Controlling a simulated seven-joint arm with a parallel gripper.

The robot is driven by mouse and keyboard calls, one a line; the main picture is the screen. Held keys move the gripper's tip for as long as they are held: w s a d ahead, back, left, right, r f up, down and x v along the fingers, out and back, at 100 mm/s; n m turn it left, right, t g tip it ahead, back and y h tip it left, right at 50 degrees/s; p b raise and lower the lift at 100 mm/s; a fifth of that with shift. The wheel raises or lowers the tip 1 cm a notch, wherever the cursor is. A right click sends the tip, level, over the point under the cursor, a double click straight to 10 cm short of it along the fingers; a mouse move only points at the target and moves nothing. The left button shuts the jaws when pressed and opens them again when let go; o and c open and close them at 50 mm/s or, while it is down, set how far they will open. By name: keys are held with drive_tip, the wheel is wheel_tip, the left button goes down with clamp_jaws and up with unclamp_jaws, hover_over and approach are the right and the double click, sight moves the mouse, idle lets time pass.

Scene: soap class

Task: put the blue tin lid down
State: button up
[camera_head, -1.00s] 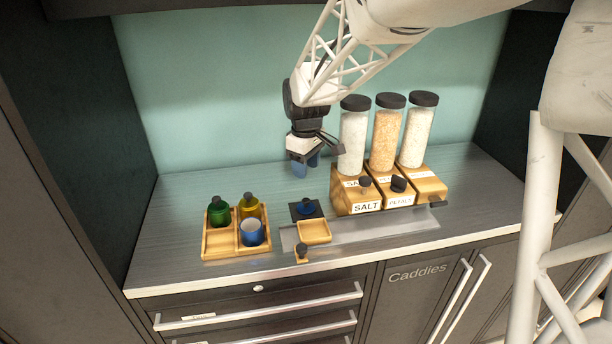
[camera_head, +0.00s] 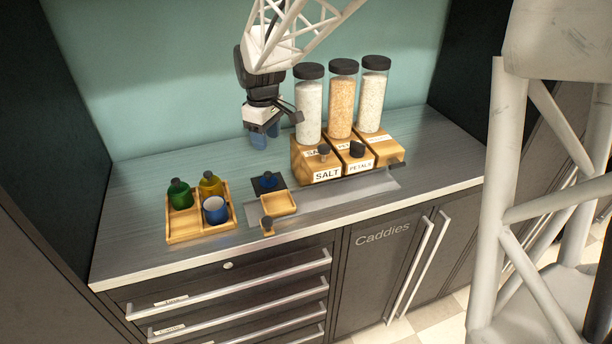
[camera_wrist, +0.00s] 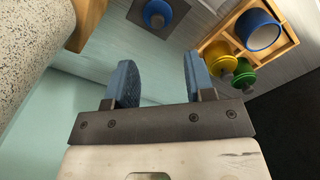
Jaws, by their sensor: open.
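The blue tin lid (camera_head: 268,180), with a dark knob, rests on a small dark square pad on the counter. It also shows at the top of the wrist view (camera_wrist: 157,12). My gripper (camera_head: 263,136) hangs above the counter behind the lid, clear of it. Its two blue fingers are apart with nothing between them, as the wrist view (camera_wrist: 160,82) shows. The open blue tin (camera_head: 215,211) stands in the wooden tray (camera_head: 186,238) to the left, its pale inside showing.
A green tin (camera_head: 180,197) and a yellow tin (camera_head: 210,186), both with dark-knobbed tops, share the tray. A wooden scoop-like piece (camera_head: 280,204) lies in front of the pad. Tall jars on wooden dispensers, including salt (camera_head: 308,112), stand close right of my gripper. Counter behind the tray is clear.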

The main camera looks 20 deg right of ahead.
drive_tip(key=s+d+r+m+t, duration=0.1)
drive_tip(key=s+m, duration=0.3)
drive_tip(key=s, duration=1.2)
drive_tip(key=s+d+r+m+t, duration=0.1)
drive_tip(key=s+d+r+m, duration=0.1)
drive_tip(key=s, duration=1.4)
drive_tip(key=r+m, duration=0.1)
drive_tip(key=m, duration=0.1)
drive_tip(key=shift+s+d+m, duration=0.3)
drive_tip(key=shift+d+m, duration=0.05)
drive_tip(key=shift+m, duration=0.05)
